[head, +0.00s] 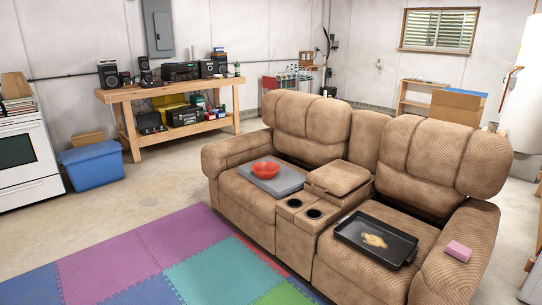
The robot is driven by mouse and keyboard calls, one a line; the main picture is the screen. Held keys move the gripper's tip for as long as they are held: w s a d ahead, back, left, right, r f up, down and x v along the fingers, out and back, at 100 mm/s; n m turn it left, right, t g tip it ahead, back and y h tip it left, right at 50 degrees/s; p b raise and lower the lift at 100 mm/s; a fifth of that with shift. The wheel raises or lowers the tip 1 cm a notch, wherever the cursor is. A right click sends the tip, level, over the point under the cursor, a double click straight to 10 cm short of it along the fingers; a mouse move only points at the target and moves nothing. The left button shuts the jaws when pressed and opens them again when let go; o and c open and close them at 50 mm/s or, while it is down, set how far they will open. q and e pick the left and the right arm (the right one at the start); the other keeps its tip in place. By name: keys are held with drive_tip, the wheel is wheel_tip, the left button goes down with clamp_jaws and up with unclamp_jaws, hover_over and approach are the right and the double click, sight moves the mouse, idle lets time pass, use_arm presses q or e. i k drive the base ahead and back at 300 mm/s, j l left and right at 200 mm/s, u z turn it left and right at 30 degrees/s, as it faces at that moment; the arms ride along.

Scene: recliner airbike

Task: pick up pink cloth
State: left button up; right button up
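A small pink cloth (458,251), folded into a block shape, lies on top of the right armrest of the brown recliner sofa (330,275). It is seen in the head view at the right, beside a black tray on the seat and apart from it. Neither of my grippers shows in the head view.
The black tray (347,238) on the right seat holds a tan flat item (374,241). A red bowl (266,169) sits on a grey flat object (285,187) on the left seat. A blue bin (93,167) and a wooden workbench (165,92) stand behind. Coloured floor mats (120,262) lie clear in front.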

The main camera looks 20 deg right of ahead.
sight(455, 248)
drive_tip(key=i+l+z, duration=0.2)
drive_tip(key=z, duration=0.2)
drive_tip(key=i+z, duration=0.8)
